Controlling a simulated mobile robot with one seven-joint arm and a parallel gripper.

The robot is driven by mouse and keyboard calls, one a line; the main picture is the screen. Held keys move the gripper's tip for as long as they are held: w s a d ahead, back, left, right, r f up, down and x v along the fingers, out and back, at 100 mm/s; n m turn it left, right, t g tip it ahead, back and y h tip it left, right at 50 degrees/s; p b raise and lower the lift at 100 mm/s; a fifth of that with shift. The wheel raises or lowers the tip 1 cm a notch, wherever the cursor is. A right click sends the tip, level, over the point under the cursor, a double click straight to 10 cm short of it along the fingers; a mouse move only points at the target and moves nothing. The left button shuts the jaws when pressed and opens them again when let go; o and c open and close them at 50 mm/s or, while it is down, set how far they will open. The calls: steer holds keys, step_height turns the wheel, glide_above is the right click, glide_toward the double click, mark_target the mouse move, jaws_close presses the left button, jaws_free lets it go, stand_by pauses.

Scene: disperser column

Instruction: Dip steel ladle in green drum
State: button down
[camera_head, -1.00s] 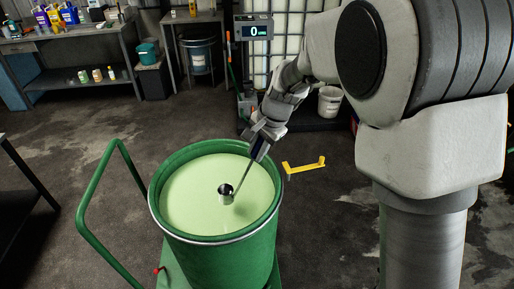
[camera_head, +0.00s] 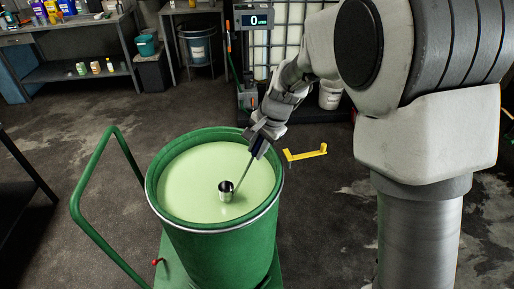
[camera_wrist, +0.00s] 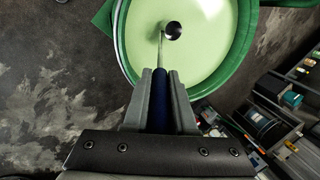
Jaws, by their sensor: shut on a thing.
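The steel ladle (camera_head: 226,190) has a small cylindrical cup and a thin rod with a dark blue handle. My gripper (camera_head: 262,140) is shut on the handle at the drum's far right rim. In the wrist view my gripper (camera_wrist: 161,80) has the blue handle between its fingers, and the ladle cup (camera_wrist: 172,30) shows over the pale green liquid. The green drum (camera_head: 220,250) is open at the top and nearly full of pale green liquid (camera_head: 195,180). The cup is upright over the middle of the liquid; its lower end is at or just above the surface, I cannot tell which.
The drum stands on a green trolley with a tall handle (camera_head: 90,180) on the left. A yellow bracket (camera_head: 305,153) lies on the floor at right. A scale display (camera_head: 254,20) reads 0 before a caged white tank. A bench (camera_head: 80,70) stands back left.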

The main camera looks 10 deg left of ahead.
steer(key=shift+f, duration=0.1)
step_height(320, 180, down, 9)
steer(key=b, duration=0.6)
steer(key=shift+r+b, duration=0.2)
steer(key=shift+b, duration=0.15)
stand_by(1.0)
stand_by(0.5)
steer(key=shift+r+p, duration=8.3)
steer(key=shift+r, duration=2.2)
steer(key=shift+f, duration=0.1)
